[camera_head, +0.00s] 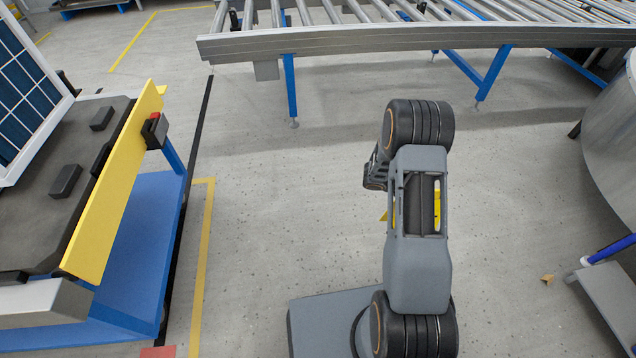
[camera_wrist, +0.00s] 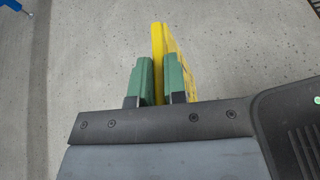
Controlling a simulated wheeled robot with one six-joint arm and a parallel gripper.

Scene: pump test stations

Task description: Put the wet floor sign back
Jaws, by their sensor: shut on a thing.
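The yellow wet floor sign (camera_wrist: 158,50) is between the green fingers of my gripper (camera_wrist: 160,78) in the wrist view. My gripper is shut on it. The sign is seen nearly edge-on, with part of its yellow face showing to the right, and its lower part is hidden by the gripper. In the head view only small yellow pieces of the sign (camera_head: 437,207) show behind and through my arm. My gripper is hidden behind the arm there. I cannot tell whether the sign touches the floor.
A roller conveyor (camera_head: 400,42) on blue legs crosses the back. A blue station with a yellow panel (camera_head: 118,185) stands at the left, beside a yellow floor line (camera_head: 203,265). A round metal tank (camera_head: 612,130) stands at the right. A small brown scrap (camera_head: 547,279) lies on the floor. The middle floor is clear.

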